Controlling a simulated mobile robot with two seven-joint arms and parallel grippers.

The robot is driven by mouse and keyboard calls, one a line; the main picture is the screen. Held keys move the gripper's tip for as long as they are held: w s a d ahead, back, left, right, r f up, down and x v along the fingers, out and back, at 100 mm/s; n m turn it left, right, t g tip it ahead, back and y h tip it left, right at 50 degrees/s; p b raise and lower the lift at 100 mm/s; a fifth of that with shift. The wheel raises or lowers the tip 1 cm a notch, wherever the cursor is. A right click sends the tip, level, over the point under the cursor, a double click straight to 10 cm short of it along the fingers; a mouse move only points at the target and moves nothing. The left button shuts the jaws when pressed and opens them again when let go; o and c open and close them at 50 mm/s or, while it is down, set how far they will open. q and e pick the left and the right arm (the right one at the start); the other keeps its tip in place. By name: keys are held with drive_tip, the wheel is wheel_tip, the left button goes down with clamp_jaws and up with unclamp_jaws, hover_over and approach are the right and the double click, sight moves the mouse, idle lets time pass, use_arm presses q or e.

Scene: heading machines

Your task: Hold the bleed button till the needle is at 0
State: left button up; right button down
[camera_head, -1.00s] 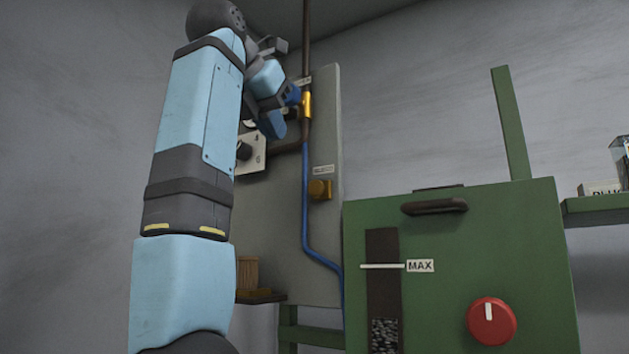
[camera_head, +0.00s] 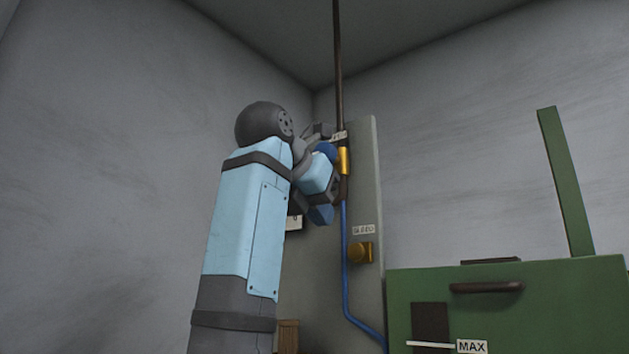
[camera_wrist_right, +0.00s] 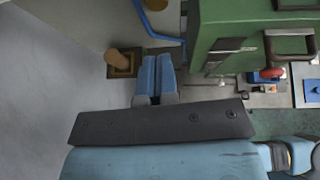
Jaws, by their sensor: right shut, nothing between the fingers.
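The brass bleed button (camera_head: 361,252) sits on the grey panel under a label in the head view. A brass knob cut by the top edge of the right wrist view (camera_wrist_right: 155,4) looks like the same button. My right gripper (camera_head: 322,214) has blue fingers and is up and left of the button in the head view, apart from it. In the right wrist view its fingers (camera_wrist_right: 157,74) are together and empty. I see no gauge face or needle; my right arm covers part of the panel. My left gripper is not in view.
A blue hose (camera_head: 345,270) runs down the grey panel (camera_head: 366,190) beside the button. A brass fitting (camera_head: 343,160) is on the pipe above. A green machine (camera_head: 560,300) stands at the right. A wooden block (camera_wrist_right: 122,62) is near my fingers in the wrist view.

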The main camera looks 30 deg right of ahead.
sight(356, 249)
drive_tip(key=x, duration=0.3)
drive_tip(key=r+p+x, duration=0.1)
drive_tip(key=x, duration=0.2)
drive_tip(key=p+x, duration=0.1)
drive_tip(key=x, duration=0.2)
drive_tip(key=shift+w+d+r, duration=0.1)
drive_tip(key=shift+w+d, duration=0.2)
drive_tip(key=shift+d, duration=0.35)
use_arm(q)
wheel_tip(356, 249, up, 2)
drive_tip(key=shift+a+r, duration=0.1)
use_arm(e)
drive_tip(key=shift+w+d, duration=0.15)
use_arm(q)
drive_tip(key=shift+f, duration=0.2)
use_arm(e)
drive_tip(key=shift+d, duration=0.1)
